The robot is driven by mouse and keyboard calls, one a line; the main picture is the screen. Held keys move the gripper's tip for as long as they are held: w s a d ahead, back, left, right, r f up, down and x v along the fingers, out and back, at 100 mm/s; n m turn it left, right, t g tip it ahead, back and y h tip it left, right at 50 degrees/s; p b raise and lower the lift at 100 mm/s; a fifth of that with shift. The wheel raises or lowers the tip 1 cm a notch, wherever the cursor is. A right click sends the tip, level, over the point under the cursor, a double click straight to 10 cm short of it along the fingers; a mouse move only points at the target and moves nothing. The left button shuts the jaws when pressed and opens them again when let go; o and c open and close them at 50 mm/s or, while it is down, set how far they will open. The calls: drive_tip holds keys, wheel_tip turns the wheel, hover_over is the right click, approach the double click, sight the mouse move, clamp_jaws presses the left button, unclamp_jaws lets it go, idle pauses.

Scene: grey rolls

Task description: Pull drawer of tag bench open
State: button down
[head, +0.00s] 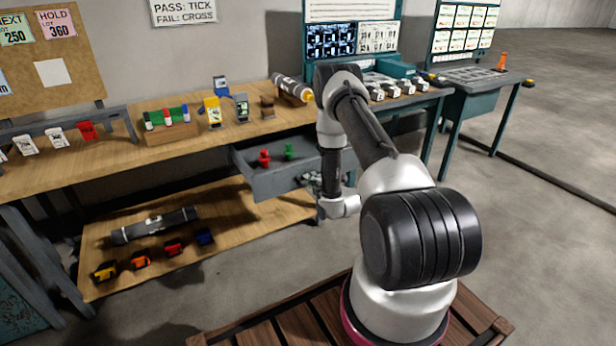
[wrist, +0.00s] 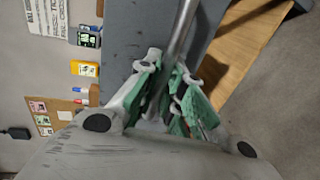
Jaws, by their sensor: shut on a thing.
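The grey drawer (head: 272,184) stands partly open below the wooden top of the tag bench (head: 185,122) in the head view. A red piece (head: 264,158) and a green piece (head: 289,151) stand inside it. In the wrist view, the drawer's grey front (wrist: 133,40) fills the upper middle, with a metal bar handle (wrist: 183,32) along it. My gripper (wrist: 172,88) has its green-padded fingers shut on this handle. In the head view my gripper (head: 312,180) is small and partly hidden by my arm at the drawer's front.
A lower shelf (head: 235,215) holds a dark cylinder (head: 155,225) and several small coloured pieces. The bench top carries a rack of markers (head: 168,125), a yellow device (head: 212,112) and a lying roll (head: 290,90). A second teal bench (head: 470,100) stands at right. The grey floor (head: 560,230) there is clear.

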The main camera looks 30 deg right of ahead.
drive_tip(key=shift+s, duration=0.3)
drive_tip(key=c, duration=1.5)
unclamp_jaws()
drive_tip(key=shift+c, duration=0.2)
drive_tip(key=v, duration=1.2)
